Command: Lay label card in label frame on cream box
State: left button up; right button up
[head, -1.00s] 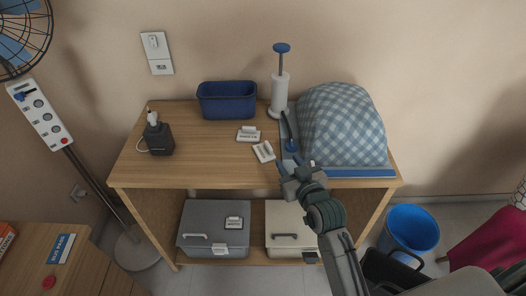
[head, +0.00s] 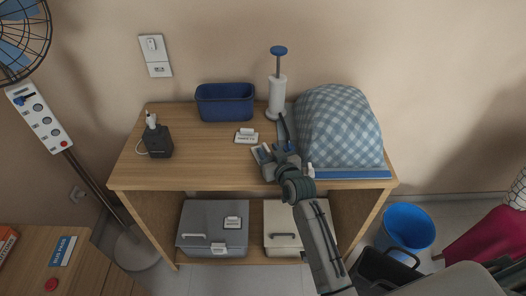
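A small white label card (head: 259,154) lies on the wooden table top, partly covered by my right gripper (head: 272,154). The gripper is right at the card; whether its fingers are open or closed on it is too small to tell. Another white card with dark print (head: 246,137) lies just behind, apart from the gripper. The cream box (head: 279,226) stands on the lower shelf, below the table top. My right arm passes in front of its right part, and I cannot make out its label frame. My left gripper is not in view.
A grey box (head: 200,222) with a label stands left of the cream box. The left-middle top is clear.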

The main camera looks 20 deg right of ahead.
jog(key=shift+c, duration=0.5)
grip_shut()
jog(key=shift+w+r, duration=0.1)
jog(key=shift+r, duration=0.05)
